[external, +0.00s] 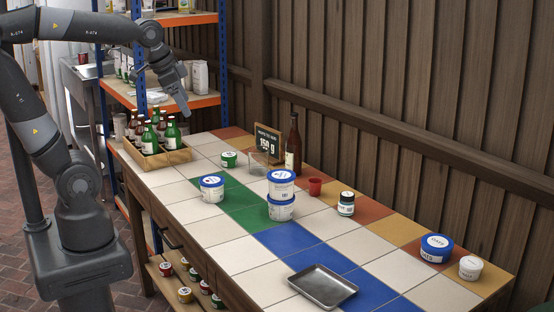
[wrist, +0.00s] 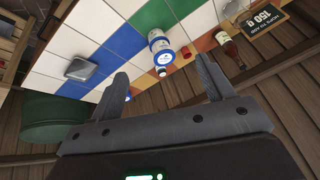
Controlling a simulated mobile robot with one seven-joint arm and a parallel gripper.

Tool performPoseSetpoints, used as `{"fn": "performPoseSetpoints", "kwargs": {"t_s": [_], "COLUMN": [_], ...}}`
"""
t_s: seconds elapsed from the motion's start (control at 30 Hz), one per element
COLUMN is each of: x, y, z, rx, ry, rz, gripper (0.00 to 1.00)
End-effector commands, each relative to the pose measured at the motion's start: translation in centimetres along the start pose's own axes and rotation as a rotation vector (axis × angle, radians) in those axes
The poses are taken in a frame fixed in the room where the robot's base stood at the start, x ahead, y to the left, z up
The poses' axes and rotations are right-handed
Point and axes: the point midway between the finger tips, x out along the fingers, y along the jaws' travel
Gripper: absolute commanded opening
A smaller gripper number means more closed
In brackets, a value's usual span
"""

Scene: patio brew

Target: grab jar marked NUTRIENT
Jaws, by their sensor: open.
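No label reads clearly as NUTRIENT. A small dark jar (external: 346,204) with a white cap and pale label stands on the tiled table, right of the red cup; its lettering is too small to read. In the wrist view a small jar (wrist: 161,72), apparently the same one, shows between the fingers, well beyond them. A small green-lidded jar (external: 229,159) stands farther back, its label also unreadable. My gripper (external: 186,106) is high above the back left of the table, apart from everything. In the wrist view my gripper (wrist: 162,86) is open and empty.
Two stacked blue-lidded tubs (external: 281,207) stand left of the dark jar, near a red cup (external: 315,187) and a tall brown bottle (external: 293,146). A metal tray (external: 322,287) lies in front. A bottle crate (external: 152,156) is at back left. A wooden wall (external: 420,110) runs behind.

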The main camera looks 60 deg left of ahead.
Motion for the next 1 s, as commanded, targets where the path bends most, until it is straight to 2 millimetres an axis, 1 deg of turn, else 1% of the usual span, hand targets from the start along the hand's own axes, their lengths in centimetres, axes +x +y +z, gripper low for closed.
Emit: {"fn": "performPoseSetpoints", "kwargs": {"t_s": [0.03, 0.17, 0.2, 0.27, 0.3, 0.47, 0.6, 0.77, 0.9, 0.97, 1.0], "x": [0.4, 1.5, 1.9, 2.6, 3.2, 6.0, 9.0, 13.1, 17.1, 19.0, 20.3], "y": [-0.3, -1.0, -1.2, -1.4, -1.5, -1.6, -1.5, -1.0, -0.2, 0.2, 0.5], "z": [-1.7, -5.8, -7.0, -8.9, -10.1, -14.9, -18.7, -22.8, -25.9, -27.1, -27.8], "rx": [0.074, 0.285, 0.348, 0.444, 0.509, 0.766, 0.988, 1.239, 1.458, 1.550, 1.611], "ry": [-0.014, -0.038, -0.045, -0.055, -0.062, -0.084, -0.099, -0.109, -0.111, -0.110, -0.109], "rz": [0.005, 0.013, 0.018, 0.025, 0.031, 0.056, 0.086, 0.127, 0.165, 0.184, 0.197], "gripper": [0.74, 0.74, 0.74, 0.74, 0.74, 0.74, 0.74, 0.74, 0.74, 0.74, 0.74]}}
